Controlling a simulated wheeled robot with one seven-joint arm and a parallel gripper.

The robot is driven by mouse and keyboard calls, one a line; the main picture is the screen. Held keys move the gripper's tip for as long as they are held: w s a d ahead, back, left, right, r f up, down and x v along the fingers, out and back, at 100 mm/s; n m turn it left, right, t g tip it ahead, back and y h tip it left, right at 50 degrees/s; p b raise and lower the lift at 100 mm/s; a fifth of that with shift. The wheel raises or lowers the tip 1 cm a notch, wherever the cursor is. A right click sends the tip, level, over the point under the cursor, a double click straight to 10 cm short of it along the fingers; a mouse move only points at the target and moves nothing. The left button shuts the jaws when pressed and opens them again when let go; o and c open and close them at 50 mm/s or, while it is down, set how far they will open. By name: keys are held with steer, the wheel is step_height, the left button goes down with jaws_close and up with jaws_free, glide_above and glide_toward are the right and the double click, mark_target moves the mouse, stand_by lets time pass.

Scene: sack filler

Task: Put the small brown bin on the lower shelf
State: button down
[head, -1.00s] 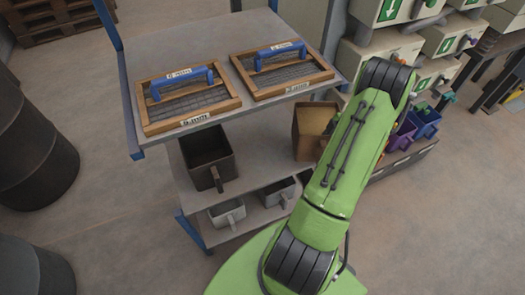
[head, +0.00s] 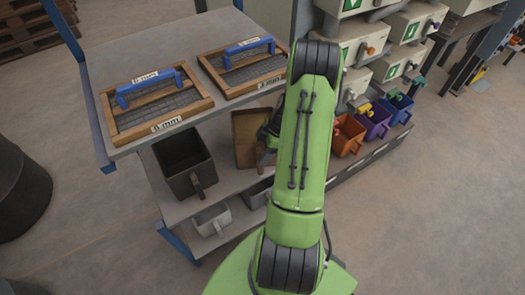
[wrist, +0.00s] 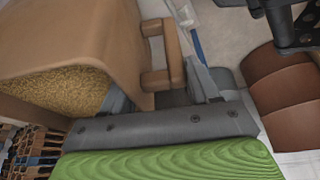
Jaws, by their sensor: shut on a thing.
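The small brown bin (head: 248,138) is tan and open-topped; in the head view it is at the cart's middle level, right of a dark bin and partly behind my arm. In the wrist view the brown bin (wrist: 90,40) holds golden grain. My gripper (wrist: 165,92) is shut on its handle (wrist: 157,55). In the head view my gripper (head: 270,138) is mostly hidden by my green arm. The lower shelf (head: 178,212) is the cart's bottom level, largely covered by the shelf above. I cannot tell whether the bin touches the middle shelf.
The dark bin (head: 183,162) stands on the middle shelf (head: 222,184). Grey bins (head: 212,218) stand on the lower shelf. Two framed sieves (head: 157,103) lie on the top. Orange, purple and blue bins (head: 375,122) stand under the dispensers at right.

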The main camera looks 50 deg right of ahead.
steer(key=shift+c, duration=1.3)
jaws_free()
steer(key=p+v, duration=0.2)
steer(key=v, duration=0.5)
steer(key=shift+r, duration=0.3)
steer(key=shift+s+d, duration=0.1)
